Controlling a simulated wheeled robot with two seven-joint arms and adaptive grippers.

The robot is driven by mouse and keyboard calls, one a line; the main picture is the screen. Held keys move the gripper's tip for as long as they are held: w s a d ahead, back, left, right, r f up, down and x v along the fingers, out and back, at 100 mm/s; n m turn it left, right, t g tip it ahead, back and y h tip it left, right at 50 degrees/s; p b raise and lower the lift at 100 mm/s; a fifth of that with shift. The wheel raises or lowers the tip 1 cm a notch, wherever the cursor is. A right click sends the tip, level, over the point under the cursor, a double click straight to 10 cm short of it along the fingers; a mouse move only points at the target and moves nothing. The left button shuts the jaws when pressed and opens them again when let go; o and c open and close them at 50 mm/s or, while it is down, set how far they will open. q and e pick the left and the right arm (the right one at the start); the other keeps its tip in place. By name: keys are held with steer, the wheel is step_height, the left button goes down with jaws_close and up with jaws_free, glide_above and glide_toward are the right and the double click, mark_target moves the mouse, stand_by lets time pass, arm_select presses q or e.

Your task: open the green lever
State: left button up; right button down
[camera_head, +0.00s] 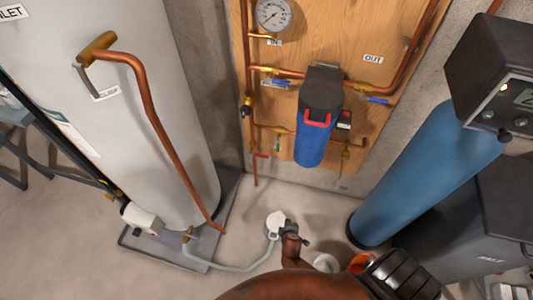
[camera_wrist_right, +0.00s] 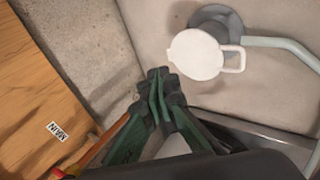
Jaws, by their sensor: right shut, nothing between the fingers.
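A small green lever (camera_head: 278,146) shows on the lower copper pipe of the wooden board, left of the blue filter housing; it is tiny in the head view, and its exact angle is hard to tell. I cannot make it out in the right wrist view. My right gripper (camera_head: 290,230) is low over the floor, below and apart from the lever, beside a white mug (camera_head: 276,222). In the right wrist view, its green fingers with dark tips (camera_wrist_right: 160,84) are together and empty. My left gripper is not in view.
A red lever (camera_head: 261,155) is close to the green one. The blue filter housing (camera_head: 314,140) juts from the board (camera_head: 355,100). A large tank (camera_head: 130,60) stands left and a blue cylinder (camera_head: 430,165) right. The white mug (camera_wrist_right: 196,54) sits by a hose.

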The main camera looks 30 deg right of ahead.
mark_target(278, 145)
steer(key=w+r+n+t+h+b, duration=0.1)
steer(key=w+r+t+b, duration=0.1)
steer(key=w+r, duration=0.3)
steer(key=w+r+t+h+b, duration=0.1)
steer(key=w+r+h+b, duration=0.15)
steer(key=w, duration=0.45)
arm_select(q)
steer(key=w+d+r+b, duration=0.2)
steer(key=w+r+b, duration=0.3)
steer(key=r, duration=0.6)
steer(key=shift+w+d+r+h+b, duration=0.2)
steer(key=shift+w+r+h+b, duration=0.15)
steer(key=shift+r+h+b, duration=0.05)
arm_select(e)
steer(key=w+r+t+h, duration=0.2)
steer(key=w+r, duration=0.2)
steer(key=r, duration=0.5)
steer(key=w+r+t+h, duration=0.2)
steer(key=w+r, duration=0.3)
steer(key=r, duration=0.5)
steer(key=shift+a+r, duration=0.2)
steer(key=shift+a, duration=0.15)
